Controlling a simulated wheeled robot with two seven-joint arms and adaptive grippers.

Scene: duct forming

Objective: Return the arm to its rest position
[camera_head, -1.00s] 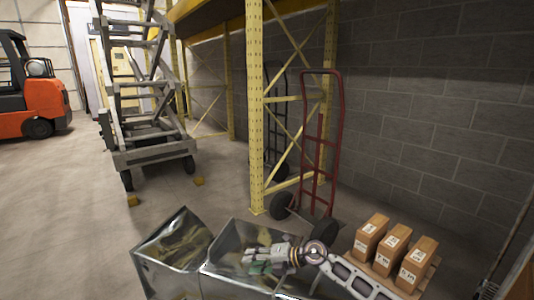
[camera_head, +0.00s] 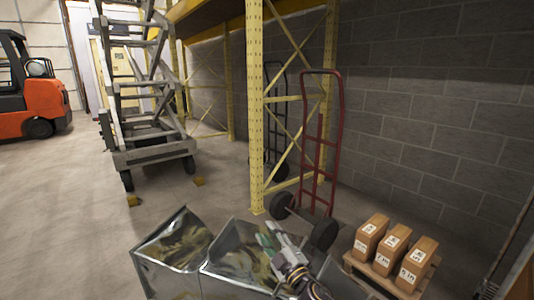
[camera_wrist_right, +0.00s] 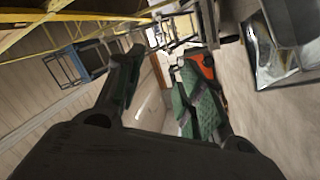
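My right gripper (camera_head: 268,240) is at the bottom centre of the head view, with its green-padded fingers pointing up and left. It is over or in front of the right-hand shiny metal duct piece (camera_head: 226,265); the height gap cannot be judged. In the right wrist view the fingers of this gripper (camera_wrist_right: 160,72) stand apart, with nothing visible held between them. A second shiny metal piece (camera_head: 165,262) stands at the left of the first. My left gripper is not in view.
Several brown boxes (camera_head: 392,247) stand on a wooden pallet (camera_head: 362,272) at the right. A red hand truck (camera_head: 318,150) and a yellow rack post (camera_head: 256,120) stand behind. An orange forklift (camera_head: 42,98) is far left. The left floor is clear.

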